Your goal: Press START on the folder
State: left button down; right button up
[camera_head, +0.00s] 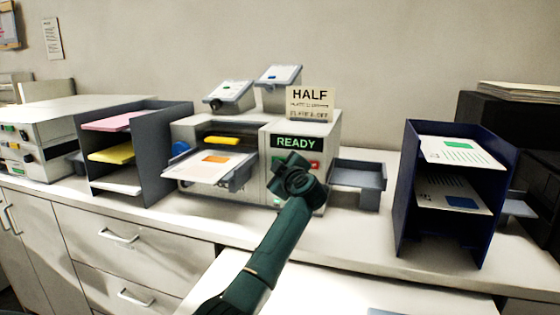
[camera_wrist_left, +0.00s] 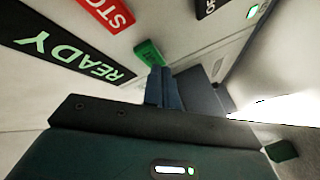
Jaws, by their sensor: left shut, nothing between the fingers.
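The folder (camera_head: 257,170) is a light grey machine in the middle of the counter. Its dark display (camera_head: 296,142) reads READY in green, and the display also shows in the left wrist view (camera_wrist_left: 62,56). My left gripper (camera_head: 291,162) is in front of the panel just under the display and hides part of it. In the left wrist view its fingers (camera_wrist_left: 159,72) are shut and empty, with the tips at the lower edge of a green button (camera_wrist_left: 149,52). I cannot tell whether they touch it. A red STOP button (camera_wrist_left: 107,12) is beside it. My right gripper is not in view.
A sheet with an orange mark (camera_head: 216,159) lies on the folder's left tray. A grey paper rack (camera_head: 153,160) stands left, an empty grey tray (camera_head: 358,176) right, and a navy rack (camera_head: 405,200) farther right. A HALF sign (camera_head: 310,102) stands on top.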

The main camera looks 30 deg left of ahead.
pick_arm(q)
jog(key=shift+w+a, duration=0.1)
jog(key=shift+w, duration=0.35)
dwell(0.6)
jog(key=s+p, duration=0.1)
jog(key=p, duration=0.2)
jog(key=shift+s+d, duration=0.2)
jog(key=shift+s, duration=0.15)
dwell(0.3)
jog(key=shift+s, duration=0.1)
